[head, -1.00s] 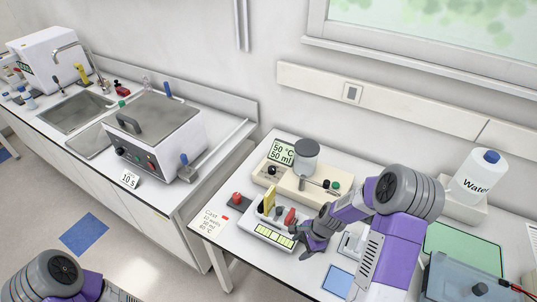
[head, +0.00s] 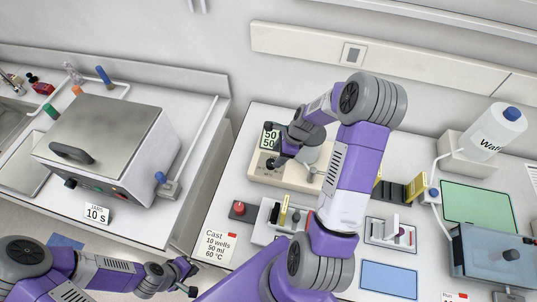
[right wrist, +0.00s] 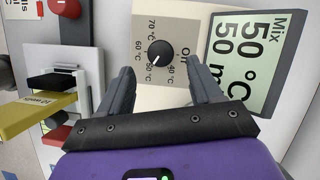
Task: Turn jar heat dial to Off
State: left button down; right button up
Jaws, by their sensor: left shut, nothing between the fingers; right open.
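The jar heat dial (right wrist: 160,52) is a round black knob with a white mark on a cream panel in the right wrist view. Its scale reads Off, 40, 50, 60 and 70 °C; the mark appears to point toward 50 °C. My right gripper (right wrist: 160,68) is open, its fingers on either side of the dial in the picture; contact cannot be told. In the head view my right gripper (head: 284,158) is over the cream jar unit (head: 257,178) and partly hides it. The grey jar (head: 312,157) is partly covered. My left gripper (head: 190,282) is shut and empty, low at left.
The Mix display (right wrist: 245,60) reads 50 °C, 50 ml. A red knob (head: 238,209) and a yellow-tabbed caster (head: 284,210) stand in front of the jar unit. A lidded bath (head: 105,130) stands on the left bench, with a gap between benches.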

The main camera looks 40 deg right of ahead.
aim_at(271, 162)
jog(key=x, duration=0.4)
jog(key=shift+f, duration=0.3)
jog(key=shift+w+a+f, duration=0.15)
jog(key=shift+w+f, duration=0.05)
jog(key=shift+f, duration=0.1)
jog(key=c, duration=1)
jog(key=shift+c, duration=0.2)
